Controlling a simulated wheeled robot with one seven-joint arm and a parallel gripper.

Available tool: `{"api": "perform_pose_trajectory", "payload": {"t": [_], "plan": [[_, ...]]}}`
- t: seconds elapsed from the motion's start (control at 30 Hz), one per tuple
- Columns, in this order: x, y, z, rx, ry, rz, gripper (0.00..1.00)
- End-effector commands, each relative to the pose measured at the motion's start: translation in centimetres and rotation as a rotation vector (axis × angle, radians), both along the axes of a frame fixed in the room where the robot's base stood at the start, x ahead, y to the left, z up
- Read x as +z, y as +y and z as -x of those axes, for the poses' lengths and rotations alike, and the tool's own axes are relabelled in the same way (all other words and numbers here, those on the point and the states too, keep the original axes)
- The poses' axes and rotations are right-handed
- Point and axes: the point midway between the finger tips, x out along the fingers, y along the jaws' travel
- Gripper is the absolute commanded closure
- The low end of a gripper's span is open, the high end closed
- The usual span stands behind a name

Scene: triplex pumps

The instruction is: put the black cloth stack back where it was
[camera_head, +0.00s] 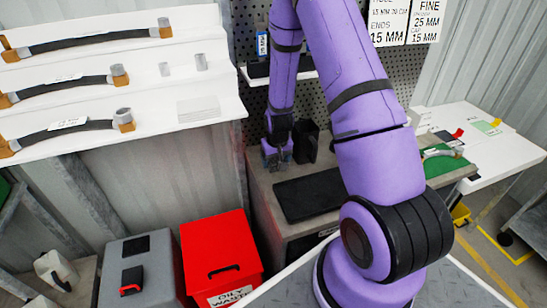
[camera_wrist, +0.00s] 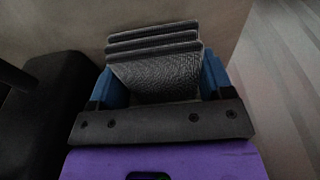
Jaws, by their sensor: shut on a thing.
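The black cloth stack (camera_wrist: 155,70) shows in the wrist view as several dark, textured folded layers standing on edge. It sits between the two blue fingers of my gripper (camera_wrist: 163,88), which is shut on it. In the head view my gripper (camera_head: 277,155) points down at the back left of the grey-brown bench (camera_head: 262,185). The cloth stack is too small and dark to make out clearly there. I cannot tell whether its lower edge touches the bench.
A black upright holder (camera_head: 306,141) stands just right of my gripper. A black mat (camera_head: 312,194) lies in front on the bench. A red oily-waste bin (camera_head: 220,255) and a grey bin (camera_head: 140,270) stand left of the bench. A white shelf board (camera_head: 130,85) holds hoses.

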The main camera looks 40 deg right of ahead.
Motion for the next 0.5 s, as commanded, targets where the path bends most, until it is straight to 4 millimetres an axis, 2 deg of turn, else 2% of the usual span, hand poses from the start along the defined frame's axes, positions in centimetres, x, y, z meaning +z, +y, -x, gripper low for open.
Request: {"api": "perform_pose_trajectory", "payload": {"t": [0.5], "plan": [[-0.89,-0.04,-0.02,0.000,0.000,0.000,0.52]]}}
